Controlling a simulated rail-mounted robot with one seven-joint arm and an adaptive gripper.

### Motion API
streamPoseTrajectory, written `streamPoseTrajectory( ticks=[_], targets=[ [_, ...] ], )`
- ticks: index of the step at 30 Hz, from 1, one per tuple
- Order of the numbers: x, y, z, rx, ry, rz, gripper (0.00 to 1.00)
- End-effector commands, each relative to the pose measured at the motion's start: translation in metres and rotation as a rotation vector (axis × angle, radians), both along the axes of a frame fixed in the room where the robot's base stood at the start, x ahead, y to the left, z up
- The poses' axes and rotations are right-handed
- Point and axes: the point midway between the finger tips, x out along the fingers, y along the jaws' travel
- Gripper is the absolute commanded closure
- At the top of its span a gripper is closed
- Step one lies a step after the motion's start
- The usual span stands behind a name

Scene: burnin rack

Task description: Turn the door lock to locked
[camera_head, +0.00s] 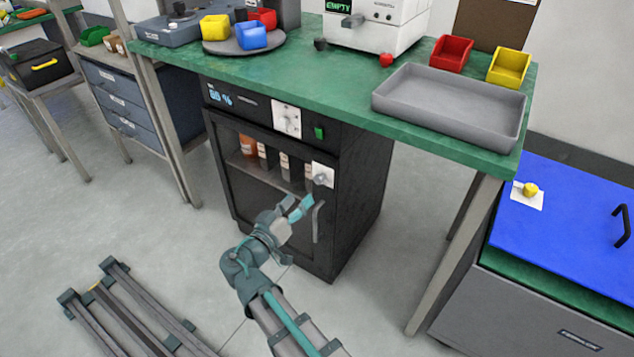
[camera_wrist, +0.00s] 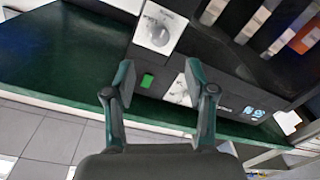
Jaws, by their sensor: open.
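The black burn-in cabinet (camera_head: 352,200) stands under the green bench with its windowed door shut. The door lock is a round grey knob (camera_head: 321,179) on a white plate at the door's upper right. The lock knob also shows in the wrist view (camera_wrist: 157,34), beyond and above my fingertips; the print on its plate is too small to read. My gripper (camera_head: 293,208) is open and empty in front of the door, below and left of the lock in the head view. In the wrist view my gripper (camera_wrist: 160,77) has its fingers apart, not touching the knob.
A vertical door handle (camera_head: 317,222) lies just below the lock, close to my gripper. Above the door are a white dial plate (camera_head: 287,119) and a green switch (camera_head: 319,133). Bottles stand behind the window.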

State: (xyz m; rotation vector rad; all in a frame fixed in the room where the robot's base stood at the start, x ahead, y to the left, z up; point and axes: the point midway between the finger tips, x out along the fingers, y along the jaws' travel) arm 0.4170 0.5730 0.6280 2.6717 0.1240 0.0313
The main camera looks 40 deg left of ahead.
Motion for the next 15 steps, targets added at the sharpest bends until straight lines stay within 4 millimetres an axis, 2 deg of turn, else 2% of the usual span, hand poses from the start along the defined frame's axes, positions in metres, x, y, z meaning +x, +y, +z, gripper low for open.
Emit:
streamPoseTrajectory(
  ticks=[9,15],
  targets=[
    [0.055,0.006,-0.002,-0.002,0.0,-0.004,0.45],
    [0.081,0.008,-0.001,-0.003,0.001,-0.002,0.45]
  ],
)
